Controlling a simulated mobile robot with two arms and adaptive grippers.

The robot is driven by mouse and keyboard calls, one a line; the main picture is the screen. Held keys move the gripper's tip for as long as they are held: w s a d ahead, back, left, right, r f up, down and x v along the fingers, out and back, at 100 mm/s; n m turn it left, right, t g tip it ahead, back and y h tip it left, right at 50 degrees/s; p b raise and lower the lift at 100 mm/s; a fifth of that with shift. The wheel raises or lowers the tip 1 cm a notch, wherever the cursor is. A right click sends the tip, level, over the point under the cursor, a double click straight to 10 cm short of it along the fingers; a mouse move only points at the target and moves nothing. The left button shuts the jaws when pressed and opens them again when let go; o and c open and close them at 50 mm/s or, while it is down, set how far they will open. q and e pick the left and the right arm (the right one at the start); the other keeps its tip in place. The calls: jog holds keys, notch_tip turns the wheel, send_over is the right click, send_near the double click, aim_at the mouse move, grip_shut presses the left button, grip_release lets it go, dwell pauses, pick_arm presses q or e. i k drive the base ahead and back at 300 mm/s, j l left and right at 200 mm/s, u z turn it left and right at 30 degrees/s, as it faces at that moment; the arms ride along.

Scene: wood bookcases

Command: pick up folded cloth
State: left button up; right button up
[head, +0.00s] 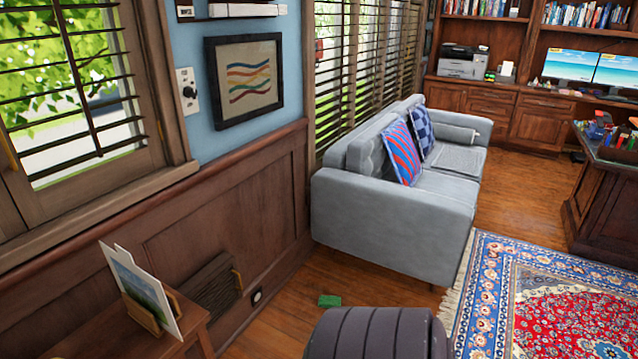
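No thing is plainly a folded cloth. A small flat green object (329,300) lies on the wood floor near the wall; it could be a folded cloth, but it is too small to tell. A flat grey piece (458,158) lies on the seat of the grey sofa (392,225); I cannot tell whether it is cloth or another item. Neither of my grippers is in the head view.
The sofa stands along the window wall with patterned cushions (401,153). A patterned rug (555,300) covers the floor at right. A wooden desk (605,190) stands at far right. A small wooden table (140,335) with a card holder is at lower left. Bare floor lies before the sofa's near end.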

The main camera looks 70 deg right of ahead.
aim_at(327, 302)
jog(key=z, duration=2.45)
jog(key=u, duration=0.5)
jog(key=i+l+u, duration=0.7)
jog(key=l, duration=0.4)
jog(key=i, duration=0.1)
